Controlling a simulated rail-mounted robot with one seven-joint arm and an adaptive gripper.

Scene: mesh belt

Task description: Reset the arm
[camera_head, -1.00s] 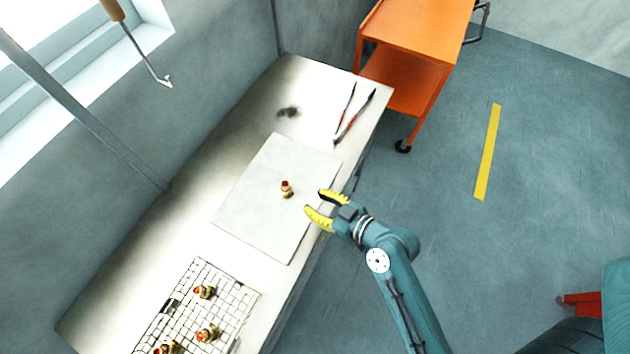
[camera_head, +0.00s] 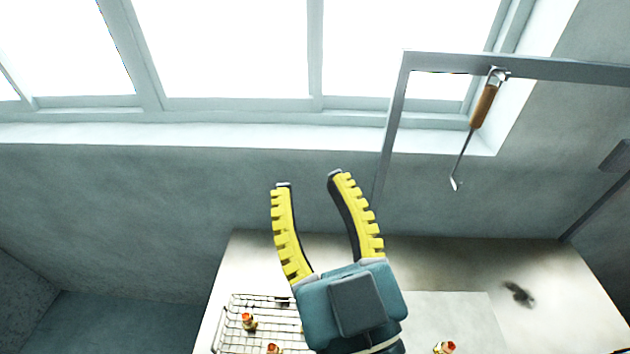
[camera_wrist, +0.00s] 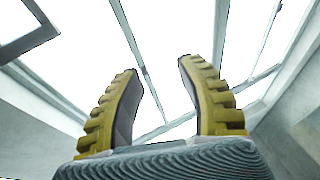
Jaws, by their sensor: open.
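My gripper (camera_head: 308,180) is raised in front of the head camera, its yellow ridged fingers pointing up toward the windows. The fingers are spread apart with nothing between them. In the wrist view the gripper (camera_wrist: 158,70) is also open and empty against the bright window panes. My gripper hides part of the bench and part of the wire mesh rack behind it.
A bench (camera_head: 450,265) runs along the wall below the windows. On it are a wire mesh rack (camera_head: 232,318) with small brass-and-red pieces, a pale board (camera_head: 470,312) with one such piece (camera_head: 444,347), and a dark smudge (camera_head: 519,294). A wooden-handled hook tool (camera_head: 484,105) hangs from a metal frame (camera_head: 560,68).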

